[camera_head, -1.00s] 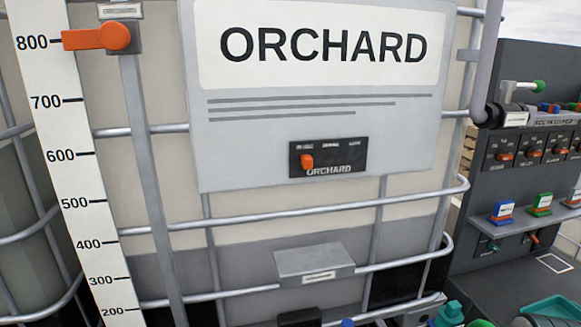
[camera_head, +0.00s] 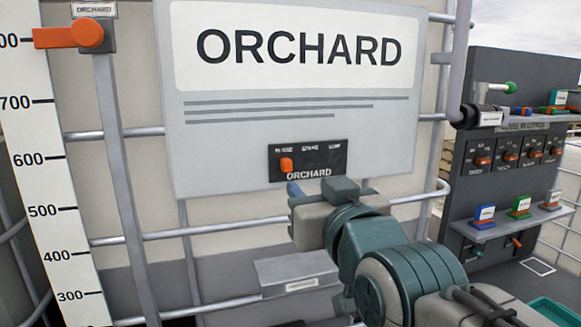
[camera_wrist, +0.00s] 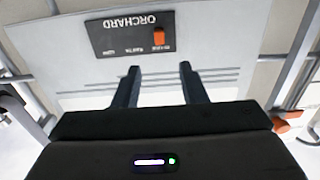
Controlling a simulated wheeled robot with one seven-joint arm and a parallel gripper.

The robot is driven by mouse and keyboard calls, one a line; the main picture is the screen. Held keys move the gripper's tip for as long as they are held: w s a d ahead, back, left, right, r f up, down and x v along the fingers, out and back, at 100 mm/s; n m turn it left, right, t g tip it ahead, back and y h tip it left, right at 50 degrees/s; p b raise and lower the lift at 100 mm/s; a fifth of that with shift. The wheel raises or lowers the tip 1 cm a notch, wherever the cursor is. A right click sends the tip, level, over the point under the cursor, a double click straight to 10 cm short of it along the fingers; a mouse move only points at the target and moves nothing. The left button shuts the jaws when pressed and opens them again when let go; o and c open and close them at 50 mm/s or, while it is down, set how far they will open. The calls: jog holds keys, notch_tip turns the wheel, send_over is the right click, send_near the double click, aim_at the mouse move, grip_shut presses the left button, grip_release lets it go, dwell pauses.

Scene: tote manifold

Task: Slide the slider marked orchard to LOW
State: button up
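The slider panel marked ORCHARD (camera_head: 308,160) is a black strip low on the white sign. Its orange knob (camera_head: 286,164) sits at the left end of the track. The small label at the right end looks like LOW. In the wrist view the panel (camera_wrist: 125,40) is upside down, with the orange knob (camera_wrist: 159,36) towards its right end. My gripper (camera_wrist: 160,68) is open and empty, its two dark fingers apart and reaching towards the sign, short of the knob in the picture. In the head view my gripper is just below the panel, with its fingertips partly hidden.
The big ORCHARD sign (camera_head: 290,95) hangs on a caged tote with grey bars (camera_head: 240,228). A level scale (camera_head: 45,180) with an orange pointer (camera_head: 70,36) stands at the left. A dark station (camera_head: 520,185) with small switches and coloured tags stands at the right.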

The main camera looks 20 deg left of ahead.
aim_at(288, 167)
jog(key=p+x, duration=0.3)
jog(key=x, duration=0.8)
jog(key=shift+w+p, duration=0.35)
jog(key=shift+f, duration=0.1)
grip_shut()
